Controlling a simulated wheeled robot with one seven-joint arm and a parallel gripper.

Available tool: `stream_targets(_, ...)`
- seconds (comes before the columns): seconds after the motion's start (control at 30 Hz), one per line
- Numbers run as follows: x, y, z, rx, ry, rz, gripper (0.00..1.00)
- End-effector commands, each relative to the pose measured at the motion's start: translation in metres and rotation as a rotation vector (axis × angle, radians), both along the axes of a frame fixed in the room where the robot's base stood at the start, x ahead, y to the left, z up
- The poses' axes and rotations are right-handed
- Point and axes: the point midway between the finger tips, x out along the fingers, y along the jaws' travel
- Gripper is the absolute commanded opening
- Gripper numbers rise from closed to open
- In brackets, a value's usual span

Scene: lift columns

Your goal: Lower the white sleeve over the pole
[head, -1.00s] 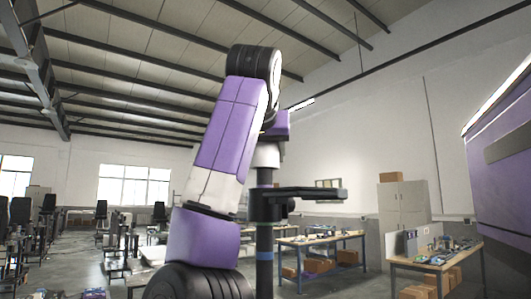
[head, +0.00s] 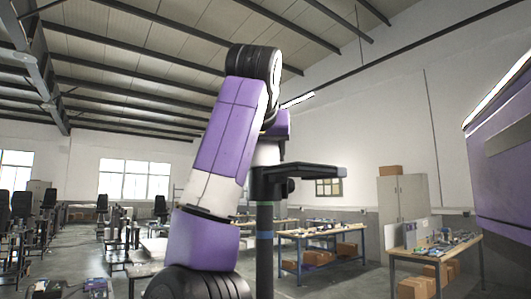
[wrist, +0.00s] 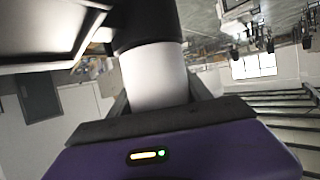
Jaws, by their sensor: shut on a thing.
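The white sleeve (head: 266,153) is upright in the head view, directly above the dark bracket (head: 310,170). It shows large in the wrist view (wrist: 155,77), where its far end meets a dark collar (wrist: 146,28). No gap shows between them, but I cannot tell if they press together. My gripper (wrist: 160,100) is shut on the sleeve, one finger on each side.
The bracket's arm reaches right from the pole. A large purple panel (head: 505,150) hangs at the right edge. Workbenches (head: 435,256) with boxes and a grey cabinet (head: 402,205) stand farther back at the right. Floor at the left holds several chairs and benches.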

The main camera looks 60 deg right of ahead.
Motion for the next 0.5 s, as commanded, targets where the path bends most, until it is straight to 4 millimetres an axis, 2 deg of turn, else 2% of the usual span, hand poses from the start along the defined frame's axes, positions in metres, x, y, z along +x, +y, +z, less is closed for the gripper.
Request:
stream_targets(0.23, -0.0002, 0.0001, 0.0004, -0.001, 0.000, 0.000, 0.07)
stream_targets(0.27, -0.0002, 0.0001, 0.0004, -0.001, 0.000, 0.000, 0.63)
stream_targets(0.37, -0.0002, 0.0001, 0.0004, -0.001, 0.000, 0.000, 0.82)
stream_targets(0.5, -0.0001, 0.0001, 0.0003, -0.001, 0.000, 0.000, 0.82)
